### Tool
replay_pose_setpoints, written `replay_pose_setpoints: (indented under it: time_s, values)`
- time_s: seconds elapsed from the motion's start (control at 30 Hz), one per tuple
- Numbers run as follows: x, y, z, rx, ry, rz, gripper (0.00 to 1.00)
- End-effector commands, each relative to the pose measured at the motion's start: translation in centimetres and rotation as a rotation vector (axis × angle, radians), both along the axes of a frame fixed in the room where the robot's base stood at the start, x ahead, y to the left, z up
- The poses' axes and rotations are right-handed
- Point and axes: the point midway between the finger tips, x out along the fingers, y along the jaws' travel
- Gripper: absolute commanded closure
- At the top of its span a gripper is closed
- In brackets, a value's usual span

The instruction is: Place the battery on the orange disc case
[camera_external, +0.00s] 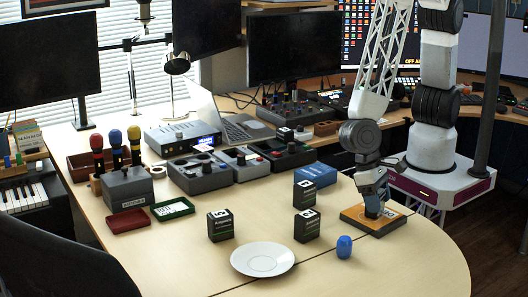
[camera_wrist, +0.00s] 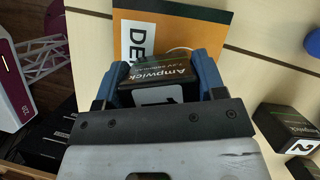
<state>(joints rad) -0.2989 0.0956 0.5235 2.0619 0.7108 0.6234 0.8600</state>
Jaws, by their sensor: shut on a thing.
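My gripper (camera_external: 373,208) points down over the orange disc case (camera_external: 393,223) at the right of the table. In the wrist view, the blue fingers of my gripper (camera_wrist: 166,74) are shut on a black battery (camera_wrist: 160,76) marked "Ampwick". The battery is in front of the orange case (camera_wrist: 215,24), whose dark lettering is partly covered. The external view does not show the battery clearly, and I cannot tell whether it touches the case. Three similar black boxes stand on the table: one left (camera_external: 220,226), one nearer the middle (camera_external: 306,226) and one behind it (camera_external: 304,195).
A white plate (camera_external: 262,259) and a blue rounded object (camera_external: 344,247) lie in front. A blue box (camera_external: 316,174) stands behind. Red (camera_external: 127,220) and green (camera_external: 172,209) trays are at left. Two black boxes show at the right in the wrist view, one marked 2 (camera_wrist: 288,132).

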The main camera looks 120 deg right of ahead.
Motion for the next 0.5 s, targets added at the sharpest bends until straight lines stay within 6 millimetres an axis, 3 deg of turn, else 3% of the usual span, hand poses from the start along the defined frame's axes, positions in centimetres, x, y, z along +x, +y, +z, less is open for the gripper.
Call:
replay_pose_setpoints:
  time_s: [0.1, 0.13, 0.27, 0.5]
  values:
    - [0.0, 0.0, -0.26, 0.0, 0.0, 0.0, 0.69]
    - [-0.01, 0.0, -0.24, 0.0, 0.0, 0.0, 0.32]
    - [0.0, 0.01, -0.22, 0.0, 0.0, 0.0, 0.12]
    - [0.0, 0.0, -0.22, 0.0, 0.0, 0.0, 0.11]
